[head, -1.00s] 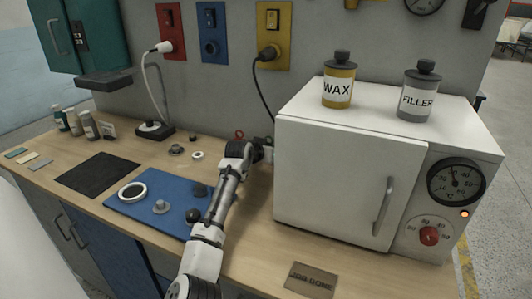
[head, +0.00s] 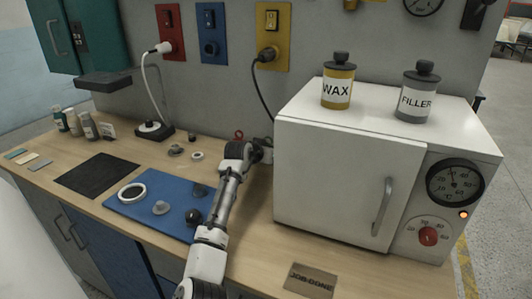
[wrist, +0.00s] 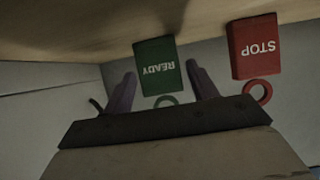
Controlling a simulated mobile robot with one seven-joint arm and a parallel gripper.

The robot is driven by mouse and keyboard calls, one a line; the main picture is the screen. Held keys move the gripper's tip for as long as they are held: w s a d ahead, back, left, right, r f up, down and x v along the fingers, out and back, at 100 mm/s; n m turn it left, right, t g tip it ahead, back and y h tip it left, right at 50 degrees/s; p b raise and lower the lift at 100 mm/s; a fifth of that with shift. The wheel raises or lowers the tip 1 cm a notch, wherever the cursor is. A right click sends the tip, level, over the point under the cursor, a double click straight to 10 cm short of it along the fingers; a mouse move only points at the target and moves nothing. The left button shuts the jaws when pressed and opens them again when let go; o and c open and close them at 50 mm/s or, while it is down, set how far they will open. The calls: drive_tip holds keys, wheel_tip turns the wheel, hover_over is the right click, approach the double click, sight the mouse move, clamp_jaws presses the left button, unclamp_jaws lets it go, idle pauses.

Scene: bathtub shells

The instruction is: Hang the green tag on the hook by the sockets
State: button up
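The green tag (wrist: 158,65), marked READY, shows in the wrist view with a green ring (wrist: 165,101) at its lower end. My gripper (wrist: 164,88) is open, with one purple-grey finger on each side of the tag and gaps between. A red STOP tag (wrist: 255,48) with a red ring (wrist: 258,91) is to the right of the fingers. In the head view my gripper is mostly hidden beside the white oven, near a small red ring (head: 239,135). The sockets are on red (head: 170,32), blue (head: 212,32) and yellow (head: 273,36) wall plates. I cannot make out the hook beside them.
The white oven (head: 330,180) stands close to the right of my arm, with WAX (head: 338,85) and FILLER (head: 416,92) bottles on top. A black cord (head: 259,95) hangs from the yellow socket. A lamp base (head: 154,131) and blue mat (head: 140,208) are to the left.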

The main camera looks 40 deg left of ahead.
drive_tip(key=c, duration=0.8)
wheel_tip(320, 180, up, 6)
drive_tip(key=p, duration=0.3)
drive_tip(key=shift+p, duration=0.4)
